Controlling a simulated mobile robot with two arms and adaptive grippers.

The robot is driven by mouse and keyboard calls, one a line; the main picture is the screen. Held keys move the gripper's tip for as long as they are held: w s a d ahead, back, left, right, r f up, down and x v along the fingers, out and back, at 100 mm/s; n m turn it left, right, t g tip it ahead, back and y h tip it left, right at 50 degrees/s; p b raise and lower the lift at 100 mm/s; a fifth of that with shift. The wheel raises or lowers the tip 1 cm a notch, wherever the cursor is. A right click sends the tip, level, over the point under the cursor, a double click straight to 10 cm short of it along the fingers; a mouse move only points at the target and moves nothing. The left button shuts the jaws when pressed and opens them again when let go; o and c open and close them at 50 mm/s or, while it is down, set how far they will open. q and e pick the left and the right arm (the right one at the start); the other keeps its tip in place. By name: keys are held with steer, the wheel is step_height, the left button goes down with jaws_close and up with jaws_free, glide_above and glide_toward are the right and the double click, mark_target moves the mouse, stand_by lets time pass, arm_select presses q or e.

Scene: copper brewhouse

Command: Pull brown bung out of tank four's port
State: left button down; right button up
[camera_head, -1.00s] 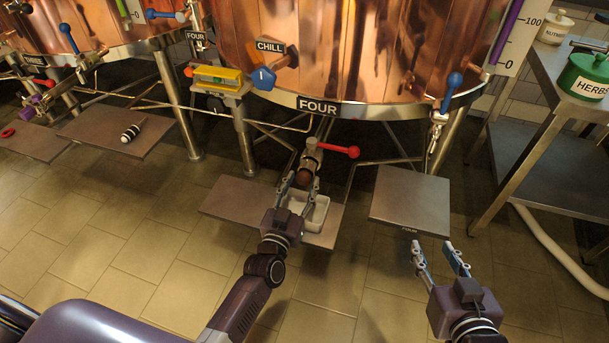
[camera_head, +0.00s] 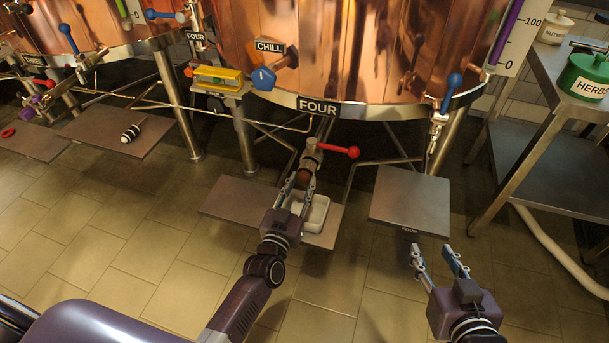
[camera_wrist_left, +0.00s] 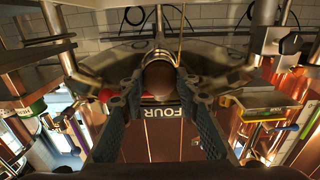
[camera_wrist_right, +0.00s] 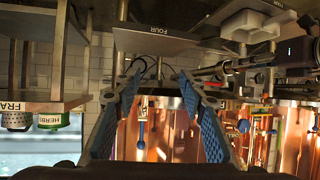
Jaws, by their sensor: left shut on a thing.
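Tank four (camera_head: 330,50) is a copper vessel with a "FOUR" label on its lower rim. Below it a metal port (camera_head: 312,155) with a red lever (camera_head: 342,151) holds the brown bung (camera_head: 304,177) at its mouth. My left gripper (camera_head: 304,182) is shut on the bung, one finger on each side. In the left wrist view the round brown bung (camera_wrist_left: 159,79) sits between the fingertips, in line with the port. My right gripper (camera_head: 438,247) is open and empty, in front of the right shelf; its spread fingers also show in the right wrist view (camera_wrist_right: 152,85).
A white tray (camera_head: 318,213) stands on the shelf (camera_head: 235,200) under the port. Another shelf (camera_head: 410,200) at right is bare. A yellow-topped device (camera_head: 218,78) is at left. A steel table (camera_head: 540,85) with a green herbs tin (camera_head: 585,78) stands far right.

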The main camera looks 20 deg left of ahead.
mark_target(302, 182)
arm_select(q)
steer(key=shift+s, duration=0.3)
arm_select(e)
steer(key=shift+s+d+f+g, duration=0.3)
steer(key=shift+s+f+g, duration=0.1)
steer(key=shift+s+f, duration=0.25)
steer(key=shift+f, duration=0.1)
arm_select(q)
steer(key=shift+s, duration=0.1)
arm_select(e)
steer(key=shift+s+d+f, duration=0.1)
steer(key=shift+s+f, duration=0.05)
steer(key=shift+f, duration=0.05)
steer(key=shift+f+g, duration=0.1)
steer(key=shift+g, duration=0.2)
arm_select(q)
steer(key=shift+s+p, duration=0.15)
steer(key=shift+p, duration=0.2)
arm_select(e)
steer(key=shift+s+d+f+h, duration=0.2)
steer(key=shift+s+f+h, duration=0.1)
steer(key=shift+s+f, duration=0.15)
steer(key=shift+g, duration=0.3)
